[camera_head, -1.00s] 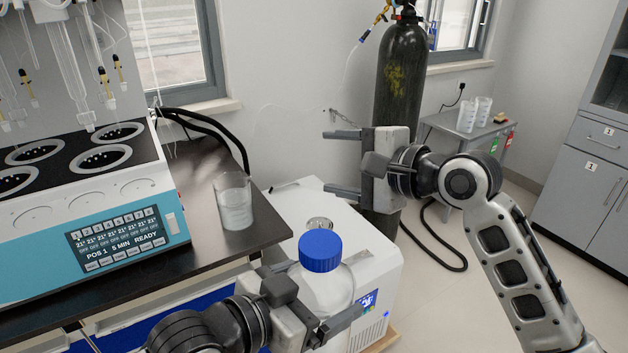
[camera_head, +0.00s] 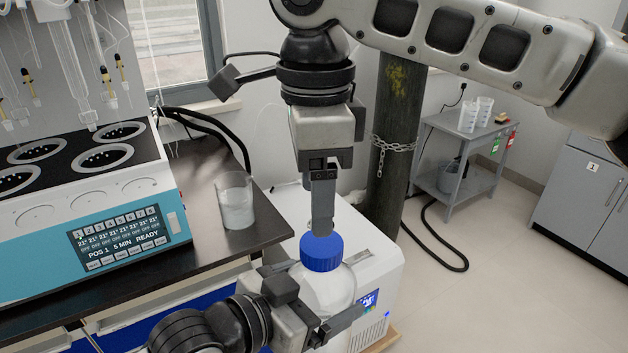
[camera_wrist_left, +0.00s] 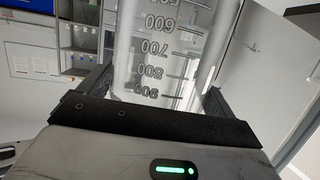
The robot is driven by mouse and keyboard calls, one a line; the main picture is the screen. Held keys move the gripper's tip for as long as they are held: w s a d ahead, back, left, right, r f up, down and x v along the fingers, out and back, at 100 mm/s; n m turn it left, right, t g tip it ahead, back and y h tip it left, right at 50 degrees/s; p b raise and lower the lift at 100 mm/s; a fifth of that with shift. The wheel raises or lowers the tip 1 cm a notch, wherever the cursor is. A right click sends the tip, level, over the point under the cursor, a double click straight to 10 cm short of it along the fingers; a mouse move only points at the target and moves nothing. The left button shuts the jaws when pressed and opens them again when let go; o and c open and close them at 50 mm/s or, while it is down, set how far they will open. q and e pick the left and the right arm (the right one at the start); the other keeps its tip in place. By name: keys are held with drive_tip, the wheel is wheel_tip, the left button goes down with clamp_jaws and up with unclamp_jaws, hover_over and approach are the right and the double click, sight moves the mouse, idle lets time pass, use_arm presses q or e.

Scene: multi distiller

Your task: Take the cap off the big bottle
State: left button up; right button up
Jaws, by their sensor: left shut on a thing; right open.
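The big bottle (camera_head: 325,291) is clear with a blue cap (camera_head: 321,254) on its top, and it stands upright. My left gripper (camera_head: 340,300) is shut on the bottle's body, below the cap. In the left wrist view, the bottle (camera_wrist_left: 165,45) with its printed volume marks sits between the fingers. My right gripper (camera_head: 321,225) points straight down directly above the cap, its fingertips at or just over the cap's top. The fingers line up one behind the other in this view, so the gap between them is hidden. I cannot tell whether they touch the cap.
A glass beaker (camera_head: 236,203) stands on the dark bench (camera_head: 205,268) to the left, near the teal multi distiller (camera_head: 115,237). A white box-shaped machine (camera_head: 383,270) is behind the bottle. A dark gas cylinder (camera_head: 392,150) stands behind, chained. Floor at the right is clear.

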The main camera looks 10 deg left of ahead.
sight(315, 241)
wheel_tip(315, 241, down, 7)
drive_tip(key=shift+f, duration=0.2)
idle(0.3)
